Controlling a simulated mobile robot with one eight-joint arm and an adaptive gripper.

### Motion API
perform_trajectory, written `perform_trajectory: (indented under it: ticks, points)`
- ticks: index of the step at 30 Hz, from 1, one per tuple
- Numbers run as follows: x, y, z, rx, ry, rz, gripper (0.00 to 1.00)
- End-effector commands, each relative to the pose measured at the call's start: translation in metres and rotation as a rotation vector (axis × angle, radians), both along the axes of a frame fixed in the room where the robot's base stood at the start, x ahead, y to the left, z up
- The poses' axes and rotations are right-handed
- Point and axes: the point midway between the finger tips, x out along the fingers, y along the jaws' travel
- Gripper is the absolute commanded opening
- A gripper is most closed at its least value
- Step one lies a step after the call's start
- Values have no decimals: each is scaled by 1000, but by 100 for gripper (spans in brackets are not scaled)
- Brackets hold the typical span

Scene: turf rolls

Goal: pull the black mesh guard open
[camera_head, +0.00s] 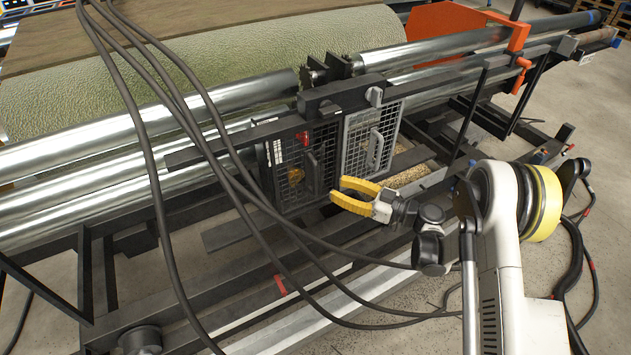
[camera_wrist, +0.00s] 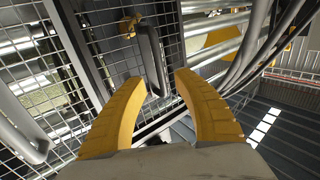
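The black mesh guard (camera_head: 292,180) is a dark-framed panel in the middle of the machine, looking closed. Its upright bar handle (camera_head: 312,163) is on its right side. In the wrist view the handle (camera_wrist: 151,58) stands ahead of my fingertips, its lower end lined up with the gap between them. My gripper (camera_head: 338,188) has two yellow fingers, open and empty, just right of and below the handle. They look apart from it. In the wrist view my gripper (camera_wrist: 157,82) hides part of the lower mesh.
A grey mesh guard (camera_head: 369,140) with its own handle (camera_head: 374,150) is right beside the black one. Metal rollers (camera_head: 110,137) run behind. Dark cables (camera_head: 160,180) hang across the left front. Frame rails lie below my gripper.

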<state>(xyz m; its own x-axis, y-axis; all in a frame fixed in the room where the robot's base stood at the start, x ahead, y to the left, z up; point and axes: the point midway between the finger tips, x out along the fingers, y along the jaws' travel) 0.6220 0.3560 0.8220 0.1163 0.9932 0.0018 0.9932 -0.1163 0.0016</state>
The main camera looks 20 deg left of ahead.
Motion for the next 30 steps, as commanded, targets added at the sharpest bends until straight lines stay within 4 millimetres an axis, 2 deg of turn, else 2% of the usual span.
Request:
perform_trajectory:
  ticks: [3, 10, 15, 23, 24, 26, 27, 30]
  points:
    - [2, 27, -3, -1, 1, 3, 36]
    - [7, 65, -2, -1, 1, 1, 36]
    - [9, 76, -1, -1, 1, 0, 36]
    - [10, 78, 0, -2, 2, -1, 36]
    - [10, 78, 0, -2, 2, -1, 32]
    - [10, 78, 0, -2, 2, -1, 13]
    - [10, 78, 0, -2, 2, -1, 1]
    - [10, 78, 0, -2, 2, -1, 0]
